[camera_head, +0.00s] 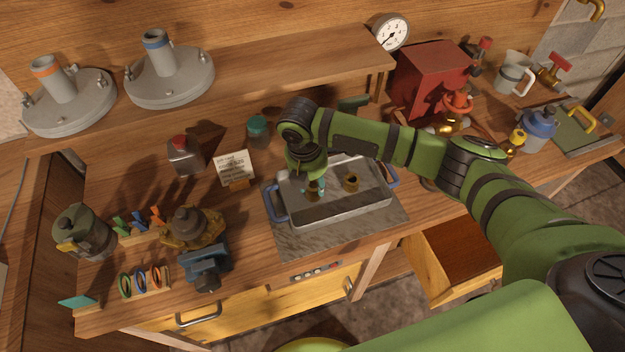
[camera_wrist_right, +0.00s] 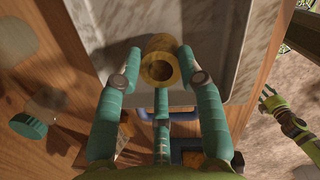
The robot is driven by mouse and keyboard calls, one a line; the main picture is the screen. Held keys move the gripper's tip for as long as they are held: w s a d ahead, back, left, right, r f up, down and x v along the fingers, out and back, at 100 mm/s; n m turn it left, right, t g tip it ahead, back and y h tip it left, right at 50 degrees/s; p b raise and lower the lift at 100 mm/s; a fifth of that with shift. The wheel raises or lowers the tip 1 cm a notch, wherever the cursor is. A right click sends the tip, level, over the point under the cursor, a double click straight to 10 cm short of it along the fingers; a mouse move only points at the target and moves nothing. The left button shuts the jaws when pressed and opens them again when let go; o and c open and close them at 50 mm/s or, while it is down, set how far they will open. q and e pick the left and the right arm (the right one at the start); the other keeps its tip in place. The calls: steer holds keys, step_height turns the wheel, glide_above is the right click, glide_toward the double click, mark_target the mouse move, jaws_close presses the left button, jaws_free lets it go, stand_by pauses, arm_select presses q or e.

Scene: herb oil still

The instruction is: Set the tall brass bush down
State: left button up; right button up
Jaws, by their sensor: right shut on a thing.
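My right gripper (camera_head: 313,184) points down over the grey tray (camera_head: 345,213) with blue handles. Its teal fingers are closed around a brass bush (camera_head: 313,195). In the right wrist view this bush (camera_wrist_right: 160,67) sits between the fingertips (camera_wrist_right: 159,62), its open bore facing the camera. The held bush is over or in the left part of the tray; I cannot tell whether it touches the floor. A second brass bush (camera_head: 351,181) stands upright in the tray to its right, apart from it. A small green gripper, seemingly my left (camera_wrist_right: 273,100), shows at the right of the wrist view; its opening is unclear.
The tray stands on a grey slab (camera_head: 291,242) on the wooden bench. A note card (camera_head: 235,167), a teal-lidded jar (camera_head: 258,131) and a blue vise-like tool (camera_head: 206,266) are left of it. A red box (camera_head: 430,78) stands behind right. A drawer (camera_head: 462,258) is open at right.

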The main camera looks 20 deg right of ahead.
steer(key=shift+f, duration=0.5)
steer(key=o, duration=1.2)
arm_select(q)
steer(key=shift+w+r, duration=0.1)
steer(key=shift+w, duration=0.25)
steer(key=shift+w+f+b, duration=0.1)
steer(key=shift+f+b, duration=0.7)
arm_select(e)
step_height(320, 180, up, 12)
steer(key=a, duration=0.1)
steer(key=shift+s+a, duration=0.25)
steer(key=shift+s, duration=0.1)
